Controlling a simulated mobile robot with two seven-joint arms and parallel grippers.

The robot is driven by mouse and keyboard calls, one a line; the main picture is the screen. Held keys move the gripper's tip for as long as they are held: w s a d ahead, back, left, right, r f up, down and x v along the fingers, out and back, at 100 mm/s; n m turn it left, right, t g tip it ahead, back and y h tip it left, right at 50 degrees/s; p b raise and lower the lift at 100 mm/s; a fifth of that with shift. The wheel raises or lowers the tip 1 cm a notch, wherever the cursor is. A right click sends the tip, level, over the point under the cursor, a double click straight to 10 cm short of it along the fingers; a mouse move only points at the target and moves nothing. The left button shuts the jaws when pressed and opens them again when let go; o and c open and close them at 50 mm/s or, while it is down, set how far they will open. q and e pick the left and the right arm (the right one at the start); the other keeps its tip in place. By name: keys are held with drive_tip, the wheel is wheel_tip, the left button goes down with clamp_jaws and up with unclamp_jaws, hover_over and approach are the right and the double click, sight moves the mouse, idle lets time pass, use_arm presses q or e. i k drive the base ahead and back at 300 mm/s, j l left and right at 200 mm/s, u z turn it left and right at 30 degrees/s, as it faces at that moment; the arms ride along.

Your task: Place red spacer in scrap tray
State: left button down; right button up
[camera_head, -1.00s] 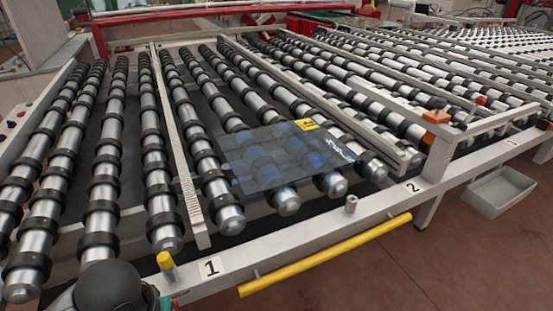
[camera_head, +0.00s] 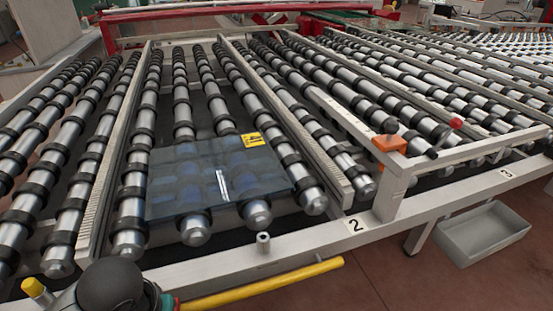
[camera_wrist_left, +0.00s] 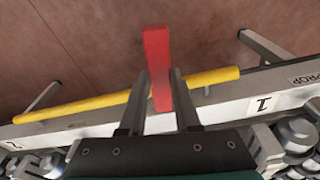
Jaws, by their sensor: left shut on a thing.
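The red spacer (camera_wrist_left: 156,62) is a flat red bar in the left wrist view, held between the two fingers of my left gripper (camera_wrist_left: 160,92). It sticks out past the fingertips, over the brown floor in that view. In the head view only a dark rounded part of my left arm shows at the bottom left; the gripper's fingers and the spacer are out of that picture. A grey open tray (camera_head: 484,234), likely the scrap tray, is low at the right beyond the conveyor's front rail. It looks empty. My right gripper is not in view.
The roller conveyor's front rail (camera_head: 300,245) crosses the head view, with a yellow bar (camera_head: 262,283) along its outer side. A glass pane (camera_head: 180,180) with a yellow label lies on the rollers. An orange block (camera_head: 389,143) sits on a post. Brown floor surrounds the tray.

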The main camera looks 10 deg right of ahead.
sight(478, 237)
drive_tip(key=l+u, duration=0.15)
drive_tip(key=l, duration=0.4)
drive_tip(key=l+u, duration=0.1)
drive_tip(key=l, duration=0.5)
drive_tip(key=l+u, duration=0.15)
drive_tip(key=l, duration=0.4)
drive_tip(key=l+u, duration=0.1)
drive_tip(key=l, duration=0.5)
drive_tip(key=k+l+u, duration=0.15)
drive_tip(key=l, duration=0.4)
drive_tip(key=k+l+u, duration=0.15)
drive_tip(key=l, duration=0.4)
drive_tip(key=i+l+u, duration=0.1)
drive_tip(key=l, duration=0.65)
drive_tip(key=i+l+u, duration=0.1)
drive_tip(key=l, duration=0.65)
